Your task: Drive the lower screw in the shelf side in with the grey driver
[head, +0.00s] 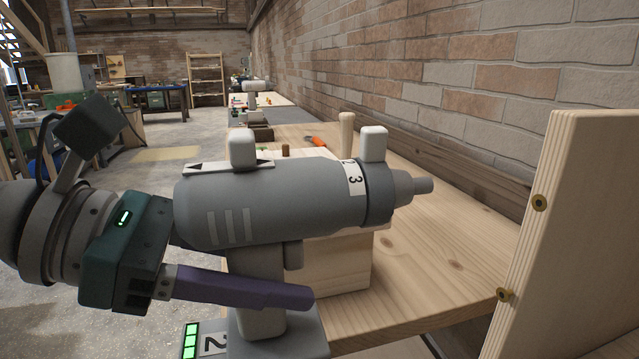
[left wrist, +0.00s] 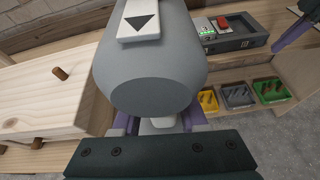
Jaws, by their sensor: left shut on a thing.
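The grey driver (head: 275,205) is held about level, its nose pointing right toward the shelf side (head: 570,190). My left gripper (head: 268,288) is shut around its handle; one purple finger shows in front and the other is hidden. The driver's nose is clear of the panel, left of and higher than the lower screw. In the left wrist view the driver's rear (left wrist: 155,75) fills the middle. A purple finger, apparently my right gripper (left wrist: 293,28), shows at the upper right edge.
A wooden workbench (head: 440,255) runs along the brick wall behind the driver, with a wooden block (head: 345,270) on it. The left wrist view shows a grey case with a red button (left wrist: 232,33) and yellow, grey and green bins (left wrist: 270,90). Open floor lies left.

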